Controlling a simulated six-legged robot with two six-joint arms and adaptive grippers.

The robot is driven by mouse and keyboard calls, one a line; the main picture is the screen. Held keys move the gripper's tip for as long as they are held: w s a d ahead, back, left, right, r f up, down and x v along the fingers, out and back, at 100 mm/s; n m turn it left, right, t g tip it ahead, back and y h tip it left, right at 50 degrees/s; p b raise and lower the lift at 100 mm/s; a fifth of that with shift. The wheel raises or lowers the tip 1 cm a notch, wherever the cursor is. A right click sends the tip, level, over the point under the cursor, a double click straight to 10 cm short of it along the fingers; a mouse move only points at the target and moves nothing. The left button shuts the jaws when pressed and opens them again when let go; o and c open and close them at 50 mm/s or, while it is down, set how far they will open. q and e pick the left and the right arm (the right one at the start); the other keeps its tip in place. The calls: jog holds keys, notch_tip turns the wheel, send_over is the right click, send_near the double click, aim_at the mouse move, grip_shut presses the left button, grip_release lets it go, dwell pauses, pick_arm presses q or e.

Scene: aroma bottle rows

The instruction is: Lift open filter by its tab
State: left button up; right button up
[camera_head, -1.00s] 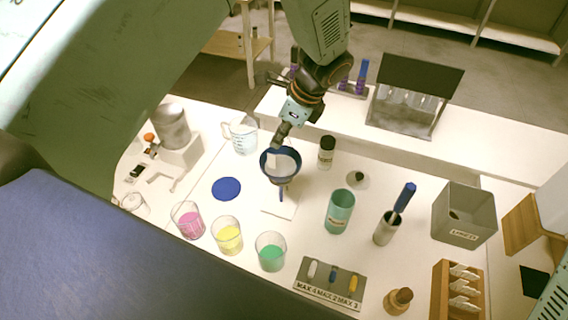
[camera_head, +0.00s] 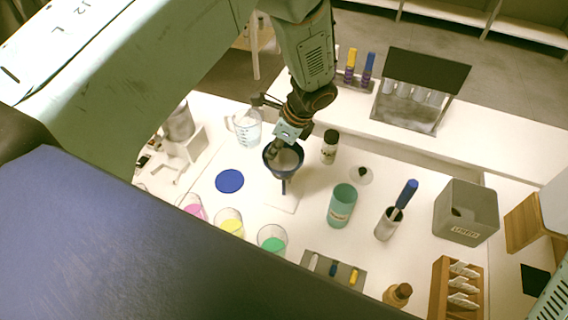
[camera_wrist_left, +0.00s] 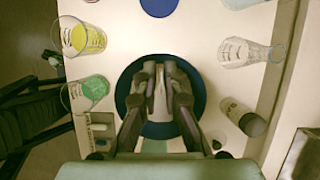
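The open filter (camera_head: 287,160) is a pale paper cone sitting in a dark blue funnel (camera_head: 299,170). The funnel is on a stand with a white base (camera_head: 284,201). My left gripper (camera_head: 274,154) comes down from above at the funnel's left part. In the left wrist view, its two fingers (camera_wrist_left: 160,68) point into the blue funnel (camera_wrist_left: 197,88), close together on either side of a pale strip (camera_wrist_left: 160,95), which looks like the filter's tab. Whether they press on it cannot be told. My right gripper is out of view.
Beakers with pink (camera_head: 194,209), yellow (camera_head: 231,226) and green (camera_head: 272,243) liquid stand in front. A blue disc (camera_head: 229,181) lies left of the funnel. A measuring jug (camera_head: 248,131) stands behind, a dark-capped bottle (camera_head: 329,150) to the right. A teal cup (camera_head: 341,207) stands farther right.

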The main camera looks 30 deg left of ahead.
pick_arm(q)
jog(key=shift+s+a, duration=0.1)
jog(key=shift+a, duration=0.05)
jog(key=shift+r, duration=0.1)
grip_shut()
jog(key=shift+d, duration=0.25)
jog(key=shift+a+r, duration=0.15)
jog(key=shift+r, duration=0.1)
notch_tip(320, 180, up, 8)
jog(key=shift+r, duration=0.2)
notch_tip(320, 180, up, 11)
jog(key=p, duration=0.4)
